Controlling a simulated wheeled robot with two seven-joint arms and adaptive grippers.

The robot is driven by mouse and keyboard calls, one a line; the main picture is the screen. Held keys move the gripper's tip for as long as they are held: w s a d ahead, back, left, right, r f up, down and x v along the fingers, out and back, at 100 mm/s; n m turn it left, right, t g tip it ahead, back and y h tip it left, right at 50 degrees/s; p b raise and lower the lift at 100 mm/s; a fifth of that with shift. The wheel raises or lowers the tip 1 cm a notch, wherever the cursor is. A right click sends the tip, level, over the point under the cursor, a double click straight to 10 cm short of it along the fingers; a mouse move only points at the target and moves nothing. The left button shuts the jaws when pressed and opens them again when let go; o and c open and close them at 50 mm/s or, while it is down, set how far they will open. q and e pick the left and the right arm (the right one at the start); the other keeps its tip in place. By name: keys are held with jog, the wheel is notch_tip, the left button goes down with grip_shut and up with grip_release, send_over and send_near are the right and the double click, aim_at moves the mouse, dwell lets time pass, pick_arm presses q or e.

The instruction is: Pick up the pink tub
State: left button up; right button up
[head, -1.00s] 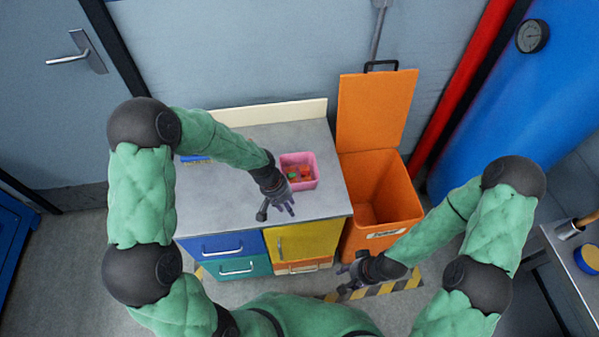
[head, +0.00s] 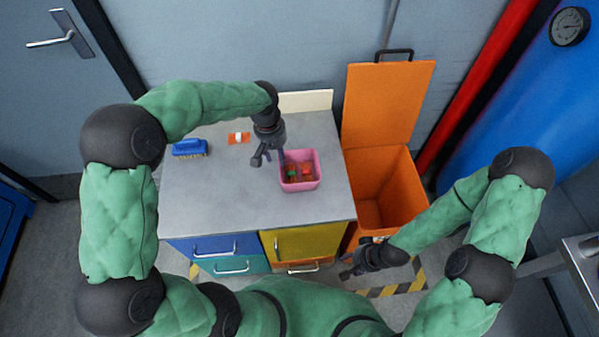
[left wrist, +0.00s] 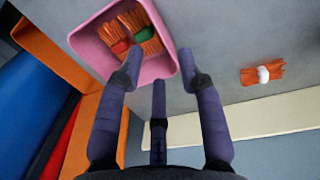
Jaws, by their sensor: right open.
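The pink tub (head: 300,186) stands on the grey worktop with red, orange and green items in it. My left gripper (head: 270,162) is at the tub's left side, its fingers spread and one close to the rim. In the left wrist view the tub (left wrist: 159,68) is at upper left, and the open fingers (left wrist: 160,75) straddle its near corner region; whether they touch it I cannot tell. My right gripper (head: 350,267) is open and empty, low in front of the cabinet and bin.
A blue brush (head: 190,148) and an orange item with a white band (head: 239,138) lie at the worktop's back left. An open orange bin (head: 385,190) stands right of the cabinet. The front left of the worktop (head: 215,200) is clear.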

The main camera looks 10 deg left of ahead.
aim_at(293, 156)
pick_arm(q)
notch_tip(293, 156, down, 3)
jog(key=shift+d+f+b, duration=0.1)
jog(key=shift+b, duration=0.3)
jog(key=f+b, duration=0.1)
jog(key=f, duration=0.1)
jog(key=f+b, duration=0.1)
jog(key=f, duration=0.2)
jog(key=shift+w+d+b, duration=0.15)
jog(key=shift+d+b, duration=0.05)
jog(key=shift+b, duration=0.15)
jog(key=shift+r, duration=0.1)
grip_shut()
